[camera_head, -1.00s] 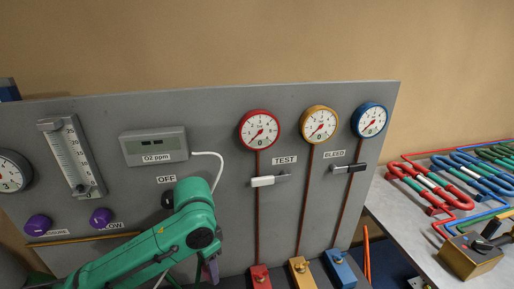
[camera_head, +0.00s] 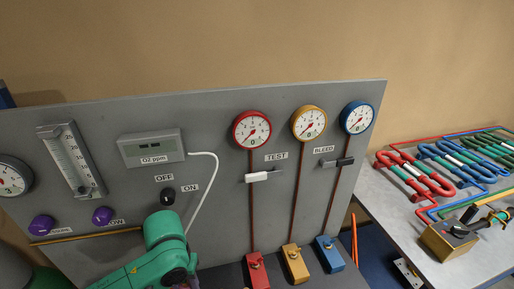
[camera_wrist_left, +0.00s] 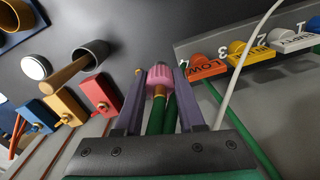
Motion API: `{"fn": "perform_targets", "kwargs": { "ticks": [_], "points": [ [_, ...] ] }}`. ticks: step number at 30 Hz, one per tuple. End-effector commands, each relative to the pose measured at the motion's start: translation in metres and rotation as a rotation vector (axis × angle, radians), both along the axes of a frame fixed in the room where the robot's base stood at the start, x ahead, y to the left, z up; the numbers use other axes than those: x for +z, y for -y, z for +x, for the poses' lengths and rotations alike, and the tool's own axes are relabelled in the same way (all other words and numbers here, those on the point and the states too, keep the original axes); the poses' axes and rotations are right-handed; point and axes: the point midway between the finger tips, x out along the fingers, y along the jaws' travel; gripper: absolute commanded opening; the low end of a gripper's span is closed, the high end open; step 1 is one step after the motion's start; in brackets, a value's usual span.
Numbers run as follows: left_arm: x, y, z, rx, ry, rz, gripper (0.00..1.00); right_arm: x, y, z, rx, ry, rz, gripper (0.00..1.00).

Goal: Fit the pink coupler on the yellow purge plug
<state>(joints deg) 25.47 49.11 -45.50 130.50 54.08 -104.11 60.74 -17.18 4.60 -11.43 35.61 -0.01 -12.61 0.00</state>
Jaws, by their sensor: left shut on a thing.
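The pink coupler (camera_wrist_left: 159,78) is between the purple fingers of my left gripper (camera_wrist_left: 160,88) in the left wrist view. The gripper is shut on it, and green hose runs back from it between the fingers. My right gripper is not in view.
Red (camera_head: 257,269), yellow (camera_head: 295,263) and blue (camera_head: 329,254) valve blocks stand at the panel's foot. A pale cable (camera_wrist_left: 246,60) crosses between the coupler and the row. A table (camera_head: 407,213) with coiled tubes and a brass box (camera_head: 446,241) is at the right.

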Motion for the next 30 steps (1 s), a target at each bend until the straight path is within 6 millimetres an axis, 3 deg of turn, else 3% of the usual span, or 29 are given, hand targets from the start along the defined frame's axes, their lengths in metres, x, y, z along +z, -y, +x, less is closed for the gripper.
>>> {"fn": "perform_targets", "kwargs": {
  "ticks": [1,9,13,21,26,27,30],
  "points": [
    [-0.020,0.000,0.000,0.000,0.001,0.000,0.00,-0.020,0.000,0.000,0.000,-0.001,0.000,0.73],
    [-0.060,0.000,0.001,0.000,0.002,0.000,0.00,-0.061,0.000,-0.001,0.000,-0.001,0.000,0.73],
    [-0.047,0.000,0.001,0.000,0.003,-0.001,0.00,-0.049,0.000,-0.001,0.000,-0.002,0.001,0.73],
    [0.002,0.000,0.000,0.000,0.001,0.000,0.00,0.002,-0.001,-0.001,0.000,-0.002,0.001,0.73],
    [0.023,0.000,0.000,0.000,0.001,-0.001,0.00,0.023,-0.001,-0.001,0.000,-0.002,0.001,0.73],
    [0.004,0.000,0.000,0.000,-0.001,0.000,0.00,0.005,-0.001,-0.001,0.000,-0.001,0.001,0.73],
    [-0.016,0.000,0.001,0.000,0.001,0.000,0.00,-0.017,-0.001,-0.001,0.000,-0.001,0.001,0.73]
  ]
}}
